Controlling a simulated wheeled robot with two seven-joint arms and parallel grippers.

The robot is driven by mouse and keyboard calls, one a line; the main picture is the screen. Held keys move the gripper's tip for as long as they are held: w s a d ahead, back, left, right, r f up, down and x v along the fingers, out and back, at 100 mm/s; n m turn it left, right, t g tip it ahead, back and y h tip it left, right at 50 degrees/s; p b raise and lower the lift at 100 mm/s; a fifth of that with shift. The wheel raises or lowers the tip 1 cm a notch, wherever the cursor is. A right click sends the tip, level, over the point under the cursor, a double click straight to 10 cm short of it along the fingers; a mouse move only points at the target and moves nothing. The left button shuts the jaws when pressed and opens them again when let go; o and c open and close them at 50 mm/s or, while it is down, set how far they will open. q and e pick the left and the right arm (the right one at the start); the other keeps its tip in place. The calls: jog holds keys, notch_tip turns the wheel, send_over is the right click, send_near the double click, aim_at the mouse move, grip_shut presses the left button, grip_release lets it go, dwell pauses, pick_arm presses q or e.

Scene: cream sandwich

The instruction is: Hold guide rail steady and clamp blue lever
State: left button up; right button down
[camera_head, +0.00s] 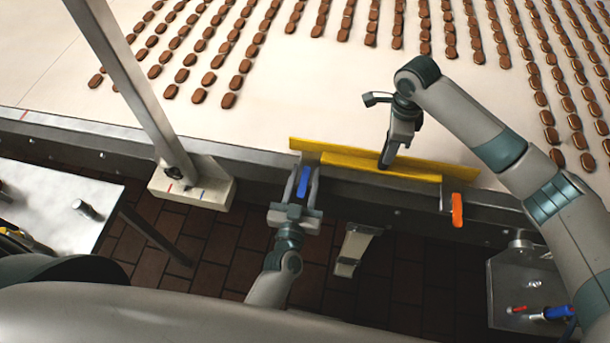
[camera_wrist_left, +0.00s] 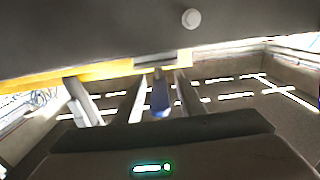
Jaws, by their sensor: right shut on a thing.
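The yellow guide rail (camera_head: 450,170) lies along the near edge of the conveyor; a yellow strip of it also shows in the left wrist view (camera_wrist_left: 105,70). My right gripper (camera_head: 385,164) points down and is shut on the rail near its middle. The blue lever (camera_head: 303,183) hangs at the rail's left end. My left gripper (camera_head: 302,180) reaches up from below with one finger on each side of the lever. In the left wrist view the blue lever (camera_wrist_left: 160,97) stands between the open fingers, with a gap on both sides.
An orange lever (camera_head: 457,210) hangs at the rail's right end. Rows of brown biscuits (camera_head: 229,100) lie on the pale belt (camera_head: 300,75). A slanted metal post (camera_head: 135,80) stands at left on a white block (camera_head: 192,185). A metal table (camera_head: 55,210) is at far left.

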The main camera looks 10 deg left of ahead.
pick_arm(q)
grip_shut()
jog(key=shift+a+m+h, duration=0.1)
jog(key=shift+m+h, duration=0.4)
jog(key=shift+h, duration=0.3)
jog(key=m+h, duration=0.1)
jog(key=h, duration=0.1)
jog(key=m+g+h, duration=0.1)
jog(key=m+h, duration=0.1)
jog(key=m+g+h, duration=0.1)
jog(key=m+h, duration=0.1)
jog(key=h, duration=0.1)
jog(key=shift+w+a+r, duration=0.1)
jog(key=shift+w+a, duration=0.15)
jog(key=shift+a, duration=0.1)
jog(key=m+g+h, duration=0.2)
jog(key=h, duration=0.1)
jog(key=m+g+h, duration=0.1)
jog(key=g+h, duration=0.1)
jog(key=shift+w+a+r+m, duration=0.1)
jog(key=shift+w+a+m, duration=0.2)
jog(key=shift+m, duration=0.1)
jog(key=shift+m+g+h, duration=0.9)
jog(key=shift+m+g, duration=0.1)
jog(key=shift+g, duration=0.4)
